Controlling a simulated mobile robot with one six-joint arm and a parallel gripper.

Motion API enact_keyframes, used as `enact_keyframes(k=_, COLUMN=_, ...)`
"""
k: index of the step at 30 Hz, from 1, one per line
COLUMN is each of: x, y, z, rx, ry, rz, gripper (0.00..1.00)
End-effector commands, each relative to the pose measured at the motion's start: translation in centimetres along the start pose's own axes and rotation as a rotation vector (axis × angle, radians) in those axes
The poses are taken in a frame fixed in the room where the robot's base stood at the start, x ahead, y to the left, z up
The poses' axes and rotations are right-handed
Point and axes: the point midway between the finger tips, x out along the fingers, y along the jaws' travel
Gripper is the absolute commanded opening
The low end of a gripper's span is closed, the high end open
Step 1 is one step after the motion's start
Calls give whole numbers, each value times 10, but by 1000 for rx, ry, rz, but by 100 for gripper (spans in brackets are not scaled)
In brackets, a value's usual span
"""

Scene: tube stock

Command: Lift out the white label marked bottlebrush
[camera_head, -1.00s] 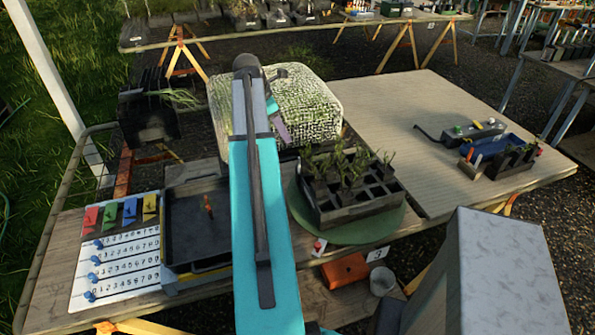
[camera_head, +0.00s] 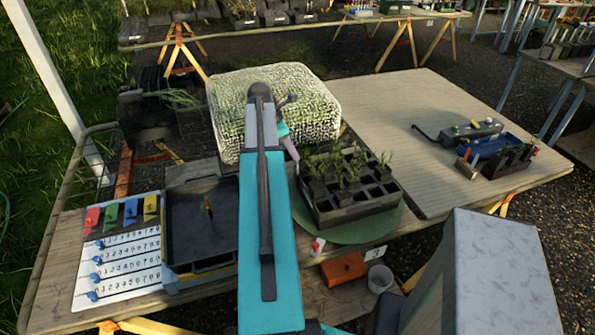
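My teal arm rises through the middle of the view and bends over near the mesh-covered block. Its far links come down behind it beside the dark cell tray (camera_head: 352,212); my gripper's fingers do not show. The cell tray holds several green seedlings in part of its cells and stands on a round green mat (camera_head: 362,234). I cannot make out a white label marked bottlebrush; any lettering among the seedlings is too small to read.
A black tray (camera_head: 190,245) and a white number board (camera_head: 118,270) with coloured tags lie left. A small red-and-white item (camera_head: 318,246), an orange block (camera_head: 344,268), a card marked 3 (camera_head: 375,253) and a clear cup (camera_head: 380,278) are in front.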

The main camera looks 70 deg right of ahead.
Motion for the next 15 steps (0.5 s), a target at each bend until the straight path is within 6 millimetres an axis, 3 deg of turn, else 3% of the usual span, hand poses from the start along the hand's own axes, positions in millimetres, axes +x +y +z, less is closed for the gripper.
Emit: enact_keyframes(k=15, x=6, y=-1, z=-1, rx=0, ry=0, rz=-1, gripper=34)
